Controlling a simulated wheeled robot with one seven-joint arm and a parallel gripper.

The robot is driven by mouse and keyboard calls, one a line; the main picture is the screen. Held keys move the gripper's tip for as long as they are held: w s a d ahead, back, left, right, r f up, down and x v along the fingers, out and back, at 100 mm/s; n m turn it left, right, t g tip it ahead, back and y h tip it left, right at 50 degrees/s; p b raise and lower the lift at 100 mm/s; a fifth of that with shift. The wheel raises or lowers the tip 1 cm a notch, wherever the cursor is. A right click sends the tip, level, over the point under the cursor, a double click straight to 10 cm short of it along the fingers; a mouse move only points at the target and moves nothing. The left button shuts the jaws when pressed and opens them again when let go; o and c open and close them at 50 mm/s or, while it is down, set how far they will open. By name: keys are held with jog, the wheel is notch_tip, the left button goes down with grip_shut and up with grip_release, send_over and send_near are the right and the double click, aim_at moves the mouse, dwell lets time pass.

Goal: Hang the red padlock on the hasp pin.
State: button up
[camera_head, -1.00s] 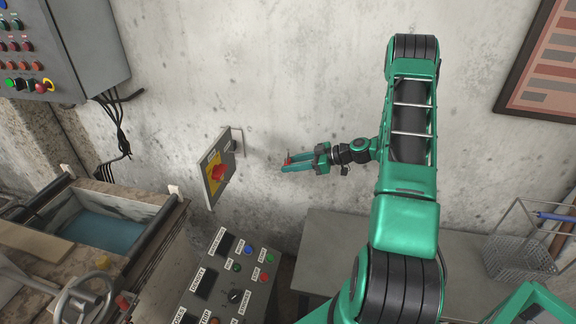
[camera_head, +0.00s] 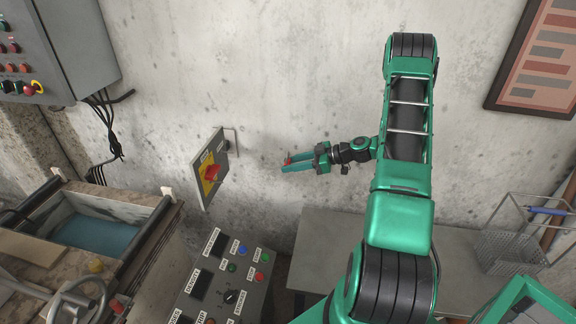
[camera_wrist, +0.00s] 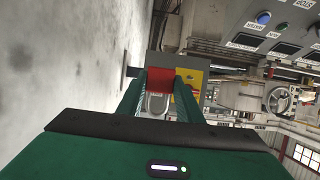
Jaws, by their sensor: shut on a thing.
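The red padlock (camera_wrist: 159,79) is between the two fingertips of my gripper (camera_wrist: 158,92) in the wrist view, with its pale shackle pointing back toward the palm. In the head view my gripper (camera_head: 285,164) is shut on the padlock (camera_head: 288,161), of which only a little red shows. The grey switch panel (camera_head: 203,180) with a yellow plate and a red rotary handle (camera_head: 212,173) is on the wall to the left, apart from the gripper. It also shows behind the padlock in the wrist view (camera_wrist: 194,82). The hasp pin is too small to make out.
A control console (camera_head: 228,290) with buttons stands below the switch panel. A grey cabinet (camera_head: 70,45) with hanging cables is at upper left. A grey table (camera_head: 350,240) holds a wire basket (camera_head: 512,250) at right. The wall between gripper and panel is clear.

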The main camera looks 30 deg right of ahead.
jog(key=shift+s+d, duration=1.95)
dwell(0.3)
jog(key=shift+w+a+f, duration=1)
jog(key=shift+w+a, duration=0.8)
jog(key=shift+a, duration=2.75)
jog(key=shift+w+a+f, duration=1)
jog(key=shift+w+a, duration=0.85)
jog(key=shift+a, duration=2.7)
jog(key=shift+w+a+f, duration=1)
jog(key=shift+w+a, duration=0.8)
jog(key=shift+a, duration=2.75)
jog(key=shift+x, duration=0.85)
